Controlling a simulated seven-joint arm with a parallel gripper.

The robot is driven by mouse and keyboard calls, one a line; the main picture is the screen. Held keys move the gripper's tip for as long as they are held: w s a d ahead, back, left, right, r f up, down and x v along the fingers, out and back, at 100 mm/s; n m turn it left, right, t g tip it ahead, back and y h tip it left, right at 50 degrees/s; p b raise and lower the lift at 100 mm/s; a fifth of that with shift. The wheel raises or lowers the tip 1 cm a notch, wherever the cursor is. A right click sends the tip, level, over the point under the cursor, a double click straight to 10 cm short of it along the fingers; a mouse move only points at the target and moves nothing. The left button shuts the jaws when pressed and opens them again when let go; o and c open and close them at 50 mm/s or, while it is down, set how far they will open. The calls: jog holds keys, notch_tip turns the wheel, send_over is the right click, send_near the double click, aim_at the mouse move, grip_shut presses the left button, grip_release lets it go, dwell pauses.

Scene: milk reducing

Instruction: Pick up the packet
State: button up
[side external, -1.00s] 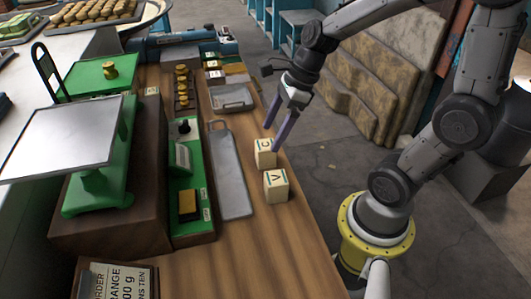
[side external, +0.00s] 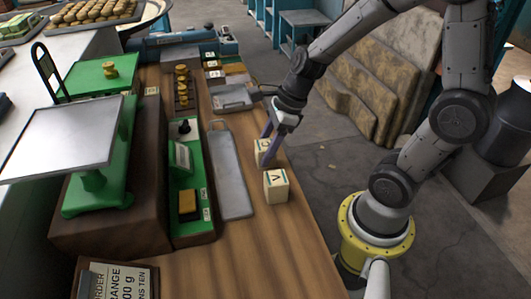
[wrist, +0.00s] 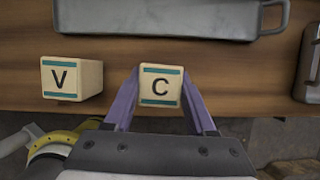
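The packet marked C (side external: 262,147) is a cream block with a teal stripe, standing near the right edge of the wooden bench. A similar packet marked V (side external: 276,187) stands in front of it and apart from it. In the wrist view the C packet (wrist: 160,86) sits between the two purple fingers, and the V packet (wrist: 72,78) is to the left. My gripper (side external: 267,145) is lowered around the C packet. In the wrist view my gripper (wrist: 158,100) has its fingers apart, with a gap showing beside the packet on the right.
A long grey metal tray (side external: 230,172) lies left of the packets. A green scale (side external: 100,183) stands at the left. The wooden bench (side external: 265,245) is clear in front of the V packet.

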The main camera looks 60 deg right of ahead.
grip_shut()
